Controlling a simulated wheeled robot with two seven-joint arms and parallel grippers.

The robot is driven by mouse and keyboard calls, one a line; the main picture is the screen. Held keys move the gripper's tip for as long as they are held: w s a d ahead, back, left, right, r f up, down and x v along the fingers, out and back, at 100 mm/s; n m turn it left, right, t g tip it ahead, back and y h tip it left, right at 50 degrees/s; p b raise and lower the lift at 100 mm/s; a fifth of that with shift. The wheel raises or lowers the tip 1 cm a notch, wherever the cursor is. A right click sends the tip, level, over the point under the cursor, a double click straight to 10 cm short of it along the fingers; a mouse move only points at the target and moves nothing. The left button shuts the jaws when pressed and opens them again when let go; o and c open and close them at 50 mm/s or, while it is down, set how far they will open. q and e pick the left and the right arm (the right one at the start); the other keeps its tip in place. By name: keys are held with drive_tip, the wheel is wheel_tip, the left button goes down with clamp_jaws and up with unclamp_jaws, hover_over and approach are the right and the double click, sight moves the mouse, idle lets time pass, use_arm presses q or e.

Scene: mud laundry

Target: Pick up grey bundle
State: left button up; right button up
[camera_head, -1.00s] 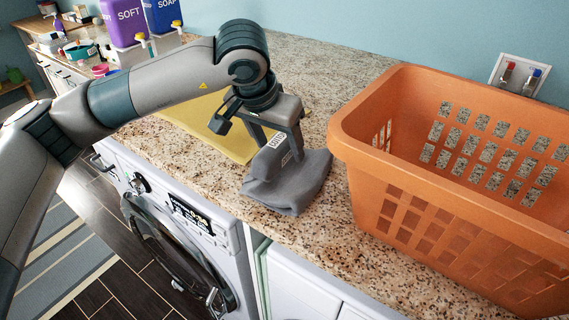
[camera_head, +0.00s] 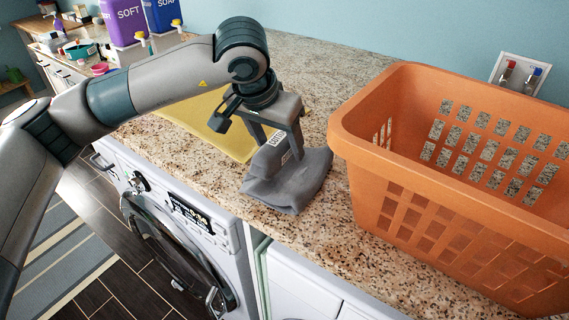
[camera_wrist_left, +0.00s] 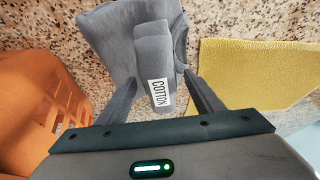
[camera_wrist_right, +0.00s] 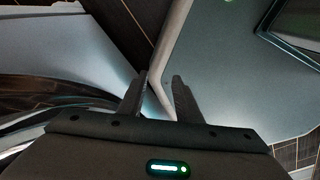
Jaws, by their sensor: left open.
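The grey bundle (camera_head: 290,185) is a folded cloth with a white COTTON label, lying on the speckled countertop. It also shows in the left wrist view (camera_wrist_left: 123,42), with a raised fold running down its middle toward me. My left gripper (camera_head: 277,150) points down over the bundle. In the left wrist view its open fingers (camera_wrist_left: 160,92) stand on either side of the labelled fold. I cannot tell whether they touch it. My right gripper (camera_wrist_right: 159,85) is not in the head view; its fingers are apart with nothing between them, near pale appliance surfaces.
An orange laundry basket (camera_head: 365,160) stands right of the bundle. A yellow cloth (camera_head: 190,118) lies left of it, behind my left gripper. Purple SOFT (camera_head: 122,20) and blue SOAP (camera_head: 163,14) containers stand at the back left. A washer (camera_head: 180,215) is below the counter.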

use_arm(q)
drive_tip(key=shift+f, duration=0.1)
clamp_jaws()
idle(0.3)
drive_tip(key=shift+r+p, duration=0.3)
drive_tip(key=shift+p, duration=0.2)
wheel_tip(320, 180, up, 9)
drive_tip(key=b, duration=0.4)
drive_tip(key=shift+f, duration=0.1)
drive_tip(key=shift+r, duration=0.5)
